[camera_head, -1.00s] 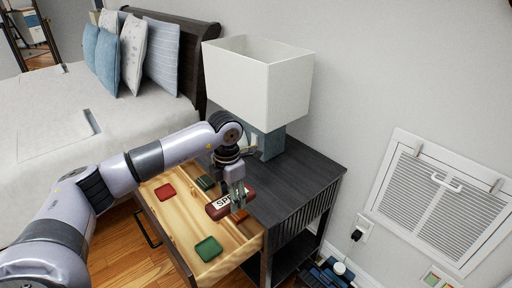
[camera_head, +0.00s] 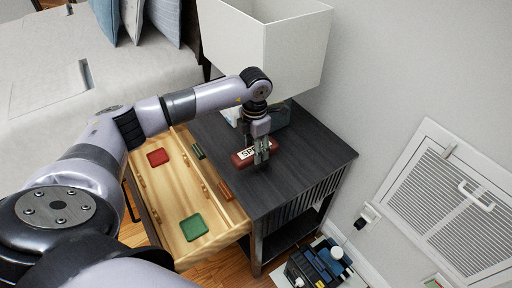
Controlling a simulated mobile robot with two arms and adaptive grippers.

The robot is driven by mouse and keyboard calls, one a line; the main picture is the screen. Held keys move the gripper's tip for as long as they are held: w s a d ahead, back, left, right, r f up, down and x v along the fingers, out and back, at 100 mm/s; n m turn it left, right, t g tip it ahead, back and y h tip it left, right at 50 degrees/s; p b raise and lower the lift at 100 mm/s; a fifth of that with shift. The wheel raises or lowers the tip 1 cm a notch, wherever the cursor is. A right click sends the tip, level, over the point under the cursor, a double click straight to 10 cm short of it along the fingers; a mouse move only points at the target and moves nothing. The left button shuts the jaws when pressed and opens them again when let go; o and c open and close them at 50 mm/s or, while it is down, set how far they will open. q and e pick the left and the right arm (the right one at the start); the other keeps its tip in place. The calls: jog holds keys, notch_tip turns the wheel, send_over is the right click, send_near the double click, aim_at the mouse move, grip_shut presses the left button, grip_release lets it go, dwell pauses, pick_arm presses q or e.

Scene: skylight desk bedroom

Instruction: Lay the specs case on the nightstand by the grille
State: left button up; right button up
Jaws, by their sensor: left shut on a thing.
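The specs case, dark red with a white label (camera_head: 242,156), is in my left gripper (camera_head: 262,158), which is shut on it. The case is over the dark top of the nightstand (camera_head: 310,160), near its front edge above the open drawer. I cannot tell whether it touches the top. The grille (camera_head: 455,195) is a white louvred panel on the wall to the right of the nightstand. My right gripper is not in view.
The nightstand's drawer (camera_head: 183,250) is pulled out, holding a red square (camera_head: 158,157), a green square (camera_head: 193,227) and other small items. A white-shaded lamp (camera_head: 232,45) stands at the back of the top. Dark objects (camera_head: 318,265) lie on the floor. The top's right part is clear.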

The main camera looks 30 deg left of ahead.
aim_at(255, 167)
pick_arm(q)
notch_tip(255, 167, down, 5)
jog(key=shift+w+f, duration=0.1)
dwell(0.3)
jog(key=shift+f, duration=0.1)
jog(key=o, duration=1.2)
jog(key=shift+r, duration=0.65)
notch_tip(255, 167, up, 11)
jog(key=shift+b, duration=0.3)
